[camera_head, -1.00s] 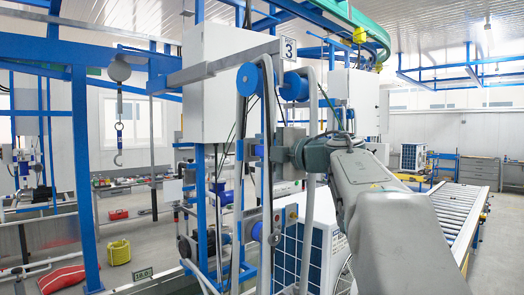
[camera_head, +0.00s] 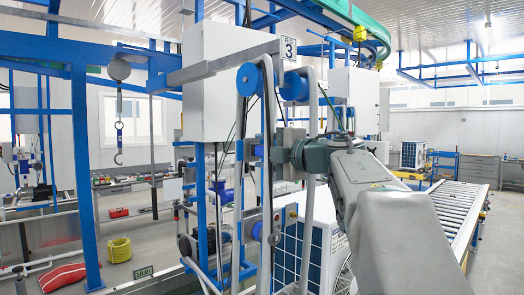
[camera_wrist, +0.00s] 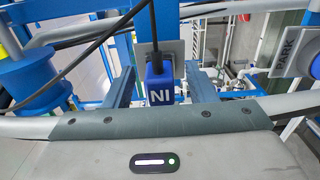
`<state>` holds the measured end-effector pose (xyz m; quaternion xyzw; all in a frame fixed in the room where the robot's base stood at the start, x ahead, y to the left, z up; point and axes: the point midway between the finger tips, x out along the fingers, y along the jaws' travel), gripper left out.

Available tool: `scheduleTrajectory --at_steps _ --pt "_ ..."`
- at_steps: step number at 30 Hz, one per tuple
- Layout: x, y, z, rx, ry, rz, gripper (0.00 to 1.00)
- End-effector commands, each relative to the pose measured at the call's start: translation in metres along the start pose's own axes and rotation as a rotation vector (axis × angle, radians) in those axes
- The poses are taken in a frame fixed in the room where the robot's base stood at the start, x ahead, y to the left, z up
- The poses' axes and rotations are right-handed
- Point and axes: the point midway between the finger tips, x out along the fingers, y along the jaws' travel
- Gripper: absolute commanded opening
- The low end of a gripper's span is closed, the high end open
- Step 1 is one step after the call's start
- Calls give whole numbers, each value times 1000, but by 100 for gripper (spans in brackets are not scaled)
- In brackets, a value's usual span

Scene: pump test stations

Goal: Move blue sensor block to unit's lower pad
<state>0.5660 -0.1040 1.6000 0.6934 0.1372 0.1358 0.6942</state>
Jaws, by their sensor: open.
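The blue sensor block (camera_wrist: 160,88), marked "NI", is upright in the middle of the wrist view, in front of a grey pad (camera_wrist: 176,52). A black cable runs up from its top. My gripper (camera_wrist: 160,76) is open, with one finger on each side of the block and a visible gap at both sides.
A grey plate marked "PARK" (camera_wrist: 287,55) is at the right of the wrist view. A blue pulley-like part (camera_wrist: 38,85) and pale hoses stand close at the left. Hoses (camera_head: 267,180) hang in front of the unit. A roller conveyor (camera_head: 450,210) lies to the right.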

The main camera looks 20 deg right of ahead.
Motion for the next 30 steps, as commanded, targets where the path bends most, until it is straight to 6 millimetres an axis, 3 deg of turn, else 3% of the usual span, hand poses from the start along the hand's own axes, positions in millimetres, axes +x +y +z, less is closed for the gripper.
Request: scheduleTrajectory --at_steps 2,6,8,30 --pt "0 0 0 0 0 0 51" --pt "0 0 0 0 0 0 12" --pt "0 0 0 0 0 0 0" --pt "-24 0 0 0 0 0 0"
